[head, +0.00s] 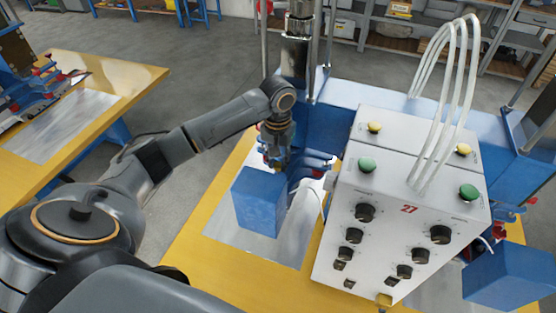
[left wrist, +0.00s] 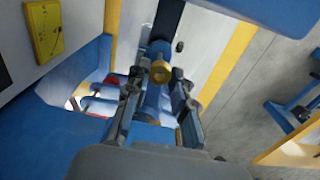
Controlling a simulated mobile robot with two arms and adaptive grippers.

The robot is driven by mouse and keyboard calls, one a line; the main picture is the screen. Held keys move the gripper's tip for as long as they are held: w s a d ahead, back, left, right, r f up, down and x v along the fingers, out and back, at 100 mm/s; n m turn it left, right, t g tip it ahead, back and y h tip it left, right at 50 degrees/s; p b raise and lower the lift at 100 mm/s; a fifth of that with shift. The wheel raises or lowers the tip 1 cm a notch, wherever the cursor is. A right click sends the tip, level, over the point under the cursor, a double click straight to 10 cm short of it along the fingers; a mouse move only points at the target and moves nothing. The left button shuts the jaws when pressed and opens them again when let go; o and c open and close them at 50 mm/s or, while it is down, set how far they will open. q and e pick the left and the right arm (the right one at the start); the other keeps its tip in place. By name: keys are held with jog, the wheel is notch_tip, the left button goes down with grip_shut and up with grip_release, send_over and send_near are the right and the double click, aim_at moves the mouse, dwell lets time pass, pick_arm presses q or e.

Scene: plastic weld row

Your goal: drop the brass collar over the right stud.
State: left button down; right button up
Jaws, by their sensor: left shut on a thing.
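My left gripper (head: 277,163) reaches down between the blue block and the white control box in the head view. In the left wrist view its two fingers (left wrist: 160,77) are closed on the brass collar (left wrist: 160,71), a small yellow ring at the fingertips. A blue cylindrical part shows just behind the collar. I cannot tell whether the collar touches anything below. The right stud cannot be made out clearly in either view. My right gripper is not in view.
A white control box (head: 348,235) with knobs and buttons stands close on the right. A blue block (head: 258,203) is close in front of the gripper. Beneath is a yellow-edged table (head: 190,247) with a metal plate. Another yellow table (head: 140,75) stands at left.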

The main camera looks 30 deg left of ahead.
aim_at(278, 171)
pick_arm(q)
jog(key=shift+f, duration=0.1)
jog(key=shift+f, duration=0.9)
jog(key=shift+f, duration=0.45)
jog(key=shift+f, duration=0.45)
jog(key=shift+f, duration=0.35)
dwell(1.3)
jog(key=c, duration=1)
grip_release()
jog(key=shift+c, duration=0.2)
jog(key=shift+o, duration=0.2)
